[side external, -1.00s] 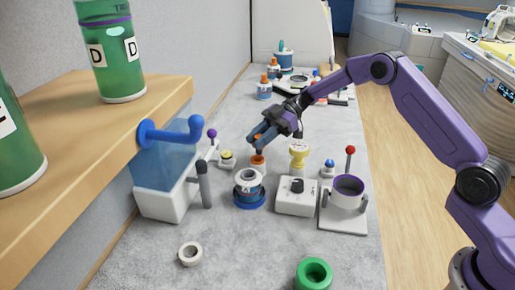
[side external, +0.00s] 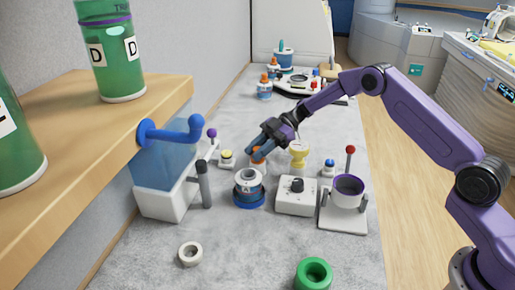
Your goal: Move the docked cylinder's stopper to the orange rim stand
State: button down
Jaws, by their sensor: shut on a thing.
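My gripper (side external: 257,147) is shut on a small stopper, mostly hidden between the blue fingers; a little orange shows there. It is low over the orange rim stand (side external: 258,160), a small pale cup with an orange rim, left of the middle of the bench. The fingers cover much of the rim, so I cannot tell whether the stopper touches the stand or is inside it. In front stands a grey cylinder with a pale ring-shaped top (side external: 249,181), seated in a blue base (side external: 249,201); I cannot tell if this is the docked cylinder.
A yellow funnel-shaped piece (side external: 298,156) and a white box with a black knob (side external: 296,197) stand to the right. Orange-topped bottles (side external: 264,90) stand at the back. A white ring (side external: 190,254) and green ring (side external: 313,274) lie in front.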

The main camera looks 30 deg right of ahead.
jog(key=shift+f, duration=0.1)
jog(key=c, duration=0.9)
grip_release()
jog(key=shift+r, duration=0.4)
jog(key=s+v, duration=0.1)
jog(key=v, duration=1.1)
jog(key=s+a+r+m+t+h, duration=0.1)
jog(key=a+r+m+t+h, duration=0.3)
jog(key=a+r+t, duration=0.9)
jog(key=s+d+f+g+h, duration=0.3)
jog(key=s+d+g, duration=0.1)
jog(key=s, duration=1)
jog(key=s+d+f+m+g+h, duration=0.1)
jog(key=s+d+f+g+h, duration=0.2)
jog(key=s, duration=1.1)
jog(key=s+d+f+m+g+h, duration=0.1)
jog(key=s+d+f+g+h, duration=0.2)
jog(key=s, duration=1.1)
jog(key=shift+d+f+g, duration=0.15)
jog(key=shift+d+g, duration=0.65)
jog(key=shift+d, duration=0.05)
